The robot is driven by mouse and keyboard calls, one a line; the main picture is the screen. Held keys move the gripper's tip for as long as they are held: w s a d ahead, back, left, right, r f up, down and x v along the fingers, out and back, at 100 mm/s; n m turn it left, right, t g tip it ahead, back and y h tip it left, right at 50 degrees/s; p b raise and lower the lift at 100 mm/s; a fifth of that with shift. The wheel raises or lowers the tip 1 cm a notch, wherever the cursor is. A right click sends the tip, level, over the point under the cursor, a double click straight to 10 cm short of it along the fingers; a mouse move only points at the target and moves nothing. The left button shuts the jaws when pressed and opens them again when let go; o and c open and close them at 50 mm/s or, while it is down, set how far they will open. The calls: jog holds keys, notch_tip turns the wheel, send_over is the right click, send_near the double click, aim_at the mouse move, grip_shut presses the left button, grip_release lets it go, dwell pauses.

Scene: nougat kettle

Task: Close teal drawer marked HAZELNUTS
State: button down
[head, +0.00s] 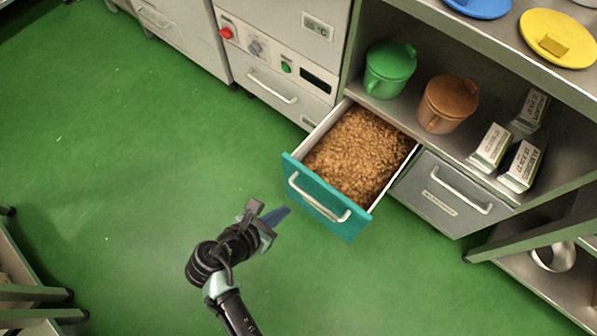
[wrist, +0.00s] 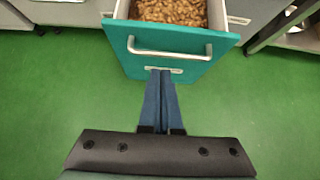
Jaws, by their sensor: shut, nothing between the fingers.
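The teal drawer (head: 328,206) stands pulled well out of the cabinet, full of brown nuts (head: 362,150). A pale bar handle (head: 318,201) runs across its front. In the wrist view the teal front (wrist: 200,68) is straight ahead, with its handle (wrist: 168,52) and a small label (wrist: 164,70) below it; the label's text is too small to read. My gripper (head: 284,213) is shut and empty, its blue fingers pointing at the drawer front from the left in the head view. In the wrist view the fingertips (wrist: 161,74) overlap the label area below the handle; contact cannot be told.
A shut grey drawer (head: 450,195) is right of the teal one. Green (head: 390,68) and brown (head: 447,103) lidded pots and several white cartons (head: 490,147) stand on the shelf above. A control panel (head: 270,55) is at the left. The green floor (head: 130,180) before the drawer is clear.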

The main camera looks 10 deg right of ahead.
aim_at(316, 183)
jog(key=b+x, duration=0.4)
jog(key=x, duration=0.5)
jog(key=shift+a+f, duration=0.1)
jog(key=shift+w+d+b, duration=0.4)
jog(key=shift+w+d, duration=0.4)
jog(key=shift+d, duration=0.25)
jog(key=shift+w+d+r, duration=0.2)
jog(key=shift+w+d, duration=0.25)
jog(key=shift+d, duration=0.15)
